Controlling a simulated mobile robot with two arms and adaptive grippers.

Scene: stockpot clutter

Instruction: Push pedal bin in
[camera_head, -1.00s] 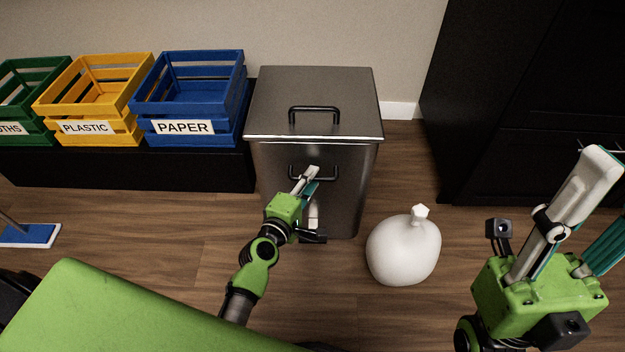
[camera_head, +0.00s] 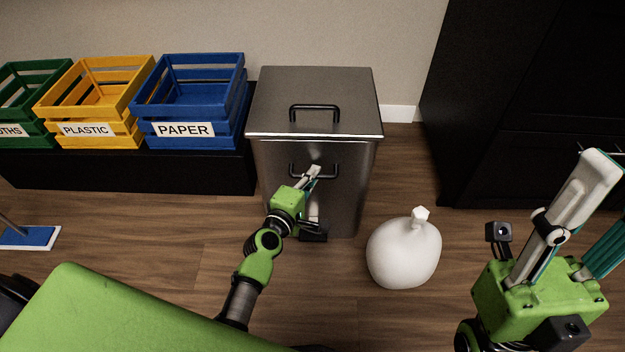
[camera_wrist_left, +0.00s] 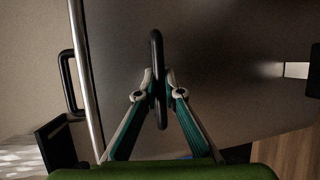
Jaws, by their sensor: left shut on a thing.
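The pedal bin (camera_head: 345,205) is a tall grey metal box with a flat lid. A black handle (camera_head: 314,108) sits on its lid. A second black handle (camera_head: 330,172) is on its front face. My left gripper (camera_head: 313,174) is at this front handle. In the left wrist view, the fingers (camera_wrist_left: 159,85) close on either side of the front handle's bar (camera_wrist_left: 157,50). The black pedal (camera_head: 314,236) shows low at the bin's front, partly behind my left arm. My right gripper (camera_head: 597,205) is raised at the right, pointing up and away from the bin; its finger gap is unclear.
A white tied bag (camera_head: 403,254) stands on the floor right of the bin. Blue (camera_head: 188,108), yellow (camera_head: 90,104) and green crates stand on a black bench (camera_head: 130,170) at the left. A black cabinet (camera_head: 500,110) stands at the right.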

